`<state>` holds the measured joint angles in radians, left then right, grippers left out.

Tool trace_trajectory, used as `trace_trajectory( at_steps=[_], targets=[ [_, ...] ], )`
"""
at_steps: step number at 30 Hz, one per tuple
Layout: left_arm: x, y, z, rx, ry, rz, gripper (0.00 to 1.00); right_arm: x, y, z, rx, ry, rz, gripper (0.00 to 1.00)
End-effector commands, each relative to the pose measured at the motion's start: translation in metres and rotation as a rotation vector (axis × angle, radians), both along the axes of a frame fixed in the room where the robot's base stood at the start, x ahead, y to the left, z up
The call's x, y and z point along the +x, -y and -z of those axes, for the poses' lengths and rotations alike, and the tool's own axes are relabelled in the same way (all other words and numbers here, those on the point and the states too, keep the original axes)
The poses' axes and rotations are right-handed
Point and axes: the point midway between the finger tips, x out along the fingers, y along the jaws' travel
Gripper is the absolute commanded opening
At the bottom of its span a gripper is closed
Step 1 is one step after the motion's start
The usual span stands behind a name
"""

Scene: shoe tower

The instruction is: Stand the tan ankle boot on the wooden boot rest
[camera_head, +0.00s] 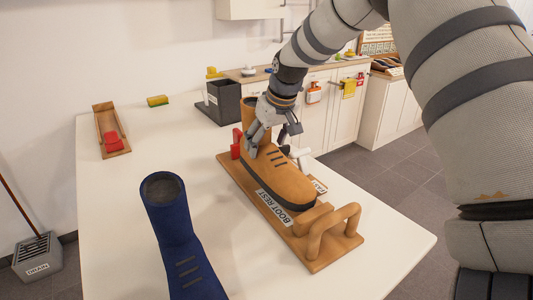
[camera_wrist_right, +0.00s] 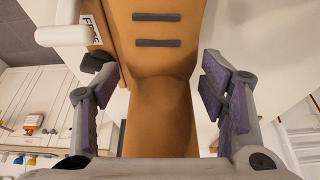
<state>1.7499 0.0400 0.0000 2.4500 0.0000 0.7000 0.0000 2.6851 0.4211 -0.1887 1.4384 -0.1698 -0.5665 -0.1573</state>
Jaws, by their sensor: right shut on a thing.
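The tan ankle boot (camera_head: 280,178) is upright over the wooden boot rest (camera_head: 328,254), its toe toward the two wooden loops at the near end. I cannot tell whether its sole touches the board. My right gripper (camera_head: 264,142) is shut on the boot around the ankle, coming from above and behind. In the right wrist view the boot (camera_wrist_right: 160,60) fills the middle, between the fingers of the right gripper (camera_wrist_right: 160,92). The gripper hides part of the boot's shaft. My left gripper is out of view.
A dark blue boot (camera_head: 178,235) stands on the white table (camera_head: 365,285) at the front. A wooden tray (camera_head: 108,125) with a red piece, a yellow sponge (camera_head: 157,101) and a dark bin (camera_head: 222,101) are behind. Red (camera_head: 236,142) and white pieces flank the rest.

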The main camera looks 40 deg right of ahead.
Motion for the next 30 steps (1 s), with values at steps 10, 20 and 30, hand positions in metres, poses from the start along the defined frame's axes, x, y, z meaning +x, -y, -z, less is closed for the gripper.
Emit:
trace_trajectory(
  at_steps=[10,20,30],
  targets=[
    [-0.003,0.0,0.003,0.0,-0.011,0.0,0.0,0.001,0.002,0.032,-0.001,0.004,0.0,0.16],
    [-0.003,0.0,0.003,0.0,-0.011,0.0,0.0,0.0,0.002,0.033,0.0,0.0,0.0,0.85],
    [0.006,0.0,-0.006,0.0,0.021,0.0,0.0,-0.009,-0.001,0.0,-0.001,0.012,0.0,0.85]
  ],
)
